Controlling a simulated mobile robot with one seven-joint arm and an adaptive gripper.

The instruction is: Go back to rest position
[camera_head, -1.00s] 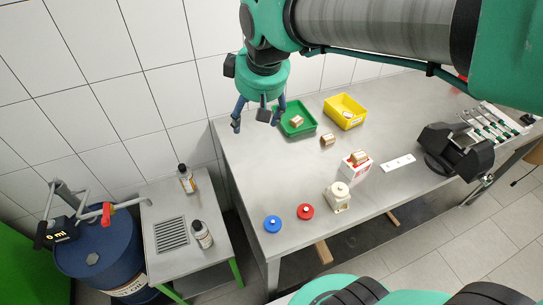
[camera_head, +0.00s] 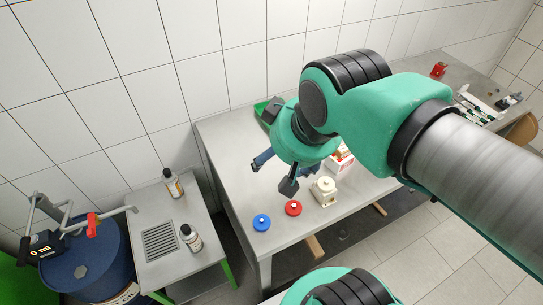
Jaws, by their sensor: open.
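My gripper (camera_head: 277,174) hangs over the left part of the metal table (camera_head: 222,145), pointing down. Its dark fingers are spread apart with nothing visible between them. In the picture it is above and near a blue round piece (camera_head: 261,223), a red round piece (camera_head: 293,208) and a cream pump-like part (camera_head: 324,190). My green and grey arm reaches in from the right and hides the middle of the table.
A green bin (camera_head: 262,108) and a red-white box (camera_head: 341,158) are partly hidden behind my arm. A small side table with a grate (camera_head: 160,240) holds two bottles, one (camera_head: 173,184) at the back and one (camera_head: 191,238) in front. A blue drum (camera_head: 85,270) stands at left.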

